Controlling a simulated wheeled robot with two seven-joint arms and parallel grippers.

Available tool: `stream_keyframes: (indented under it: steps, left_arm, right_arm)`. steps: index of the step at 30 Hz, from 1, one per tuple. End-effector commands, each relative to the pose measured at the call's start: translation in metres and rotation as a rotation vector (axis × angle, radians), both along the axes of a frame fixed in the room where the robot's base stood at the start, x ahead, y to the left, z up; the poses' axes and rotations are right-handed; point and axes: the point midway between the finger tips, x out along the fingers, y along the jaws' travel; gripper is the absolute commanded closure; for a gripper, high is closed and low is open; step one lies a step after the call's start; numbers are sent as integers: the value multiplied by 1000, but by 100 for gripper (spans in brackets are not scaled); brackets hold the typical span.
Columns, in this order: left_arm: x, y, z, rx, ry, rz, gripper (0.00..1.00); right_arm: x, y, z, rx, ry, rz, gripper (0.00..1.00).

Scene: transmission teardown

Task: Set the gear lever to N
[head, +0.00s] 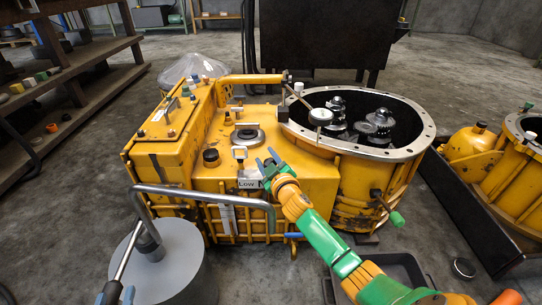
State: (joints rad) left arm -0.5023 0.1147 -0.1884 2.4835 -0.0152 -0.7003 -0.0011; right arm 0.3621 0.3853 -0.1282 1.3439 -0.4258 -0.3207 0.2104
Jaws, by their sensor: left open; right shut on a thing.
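The yellow transmission housing (305,180) stands in the middle of the head view. A white label plate (250,183) on its front top edge reads "Low" and the start of an "N"; my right gripper covers the rest. My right gripper (269,162) comes from the lower right and is shut at this plate, on what appears to be the gear lever. The lever is mostly hidden by the fingers, so its exact position cannot be read.
A bent metal pipe (205,194) crosses the housing's front left, above a grey cylinder (180,283). The round bell opening (385,150) holds gears. A dark tray (400,268) lies at the lower right. A second yellow housing (510,165) stands at the right. Shelves (70,70) line the left.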

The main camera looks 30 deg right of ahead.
Motion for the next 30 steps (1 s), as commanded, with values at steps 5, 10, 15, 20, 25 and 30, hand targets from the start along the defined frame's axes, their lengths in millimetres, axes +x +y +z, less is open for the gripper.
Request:
stream_keyframes:
  steps: [5, 10, 15, 20, 25, 30]
  left_arm:
    - [-21, 10, -39, 45, 230, 17, 50]
    - [-36, 15, -59, 67, 348, 26, 50]
    - [-39, 16, -63, 72, 371, 26, 50]
    - [-39, 16, -63, 72, 370, 26, 50]
    - [-38, 16, -62, 72, 369, 26, 50]
    - [-38, 16, -62, 71, 368, 27, 50]
  right_arm:
    - [7, 12, 2, -61, 40, 2, 100]
    - [11, 19, 1, -102, 64, 2, 100]
    - [12, 20, 0, -110, 69, 2, 100]
    - [12, 20, 0, -110, 69, 2, 100]
    - [12, 20, 0, -110, 69, 2, 24]
    - [12, 20, 0, -110, 68, 2, 24]
